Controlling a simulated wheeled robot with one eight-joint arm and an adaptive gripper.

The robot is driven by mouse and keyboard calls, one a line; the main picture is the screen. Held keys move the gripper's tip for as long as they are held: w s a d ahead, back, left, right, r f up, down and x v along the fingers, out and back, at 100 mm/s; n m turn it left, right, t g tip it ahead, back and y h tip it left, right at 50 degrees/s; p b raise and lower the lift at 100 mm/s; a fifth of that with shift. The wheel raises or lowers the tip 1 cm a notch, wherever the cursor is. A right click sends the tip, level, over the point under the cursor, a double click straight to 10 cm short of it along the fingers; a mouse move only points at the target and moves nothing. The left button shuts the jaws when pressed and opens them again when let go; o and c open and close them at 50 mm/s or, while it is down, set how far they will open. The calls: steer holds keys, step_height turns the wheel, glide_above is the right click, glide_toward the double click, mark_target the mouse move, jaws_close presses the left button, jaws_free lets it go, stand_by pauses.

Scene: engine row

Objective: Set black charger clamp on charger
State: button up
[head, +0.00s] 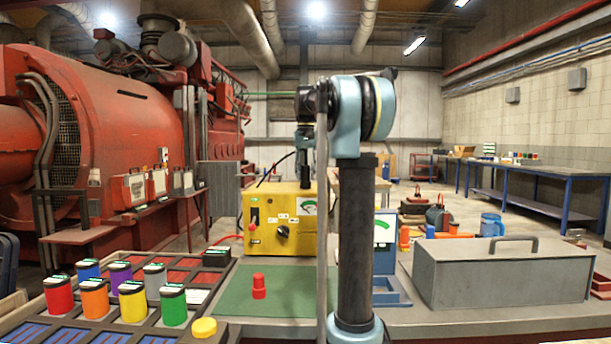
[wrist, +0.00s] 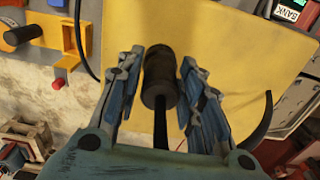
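The yellow charger (head: 265,238) stands on the bench in the middle of the head view, with a gauge, a black knob and a red part on its front. Its yellow top (wrist: 235,75) fills much of the wrist view. My gripper (head: 305,165) points down over the charger. A black cable (head: 278,163) arcs from near the gripper to the charger. The gap between clamp and charger is hard to judge.
A tray (head: 232,265) with coloured jars stands at left, beside a green mat (head: 222,300) with a red object (head: 259,287). A grey toolbox (head: 500,275) is at right. In the wrist view, an orange bracket (wrist: 70,45) sits at the charger's left edge.

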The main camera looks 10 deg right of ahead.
stand_by(0.3)
step_height(320, 180, up, 12)
steer(key=shift+r, duration=0.1)
stand_by(0.6)
stand_by(0.3)
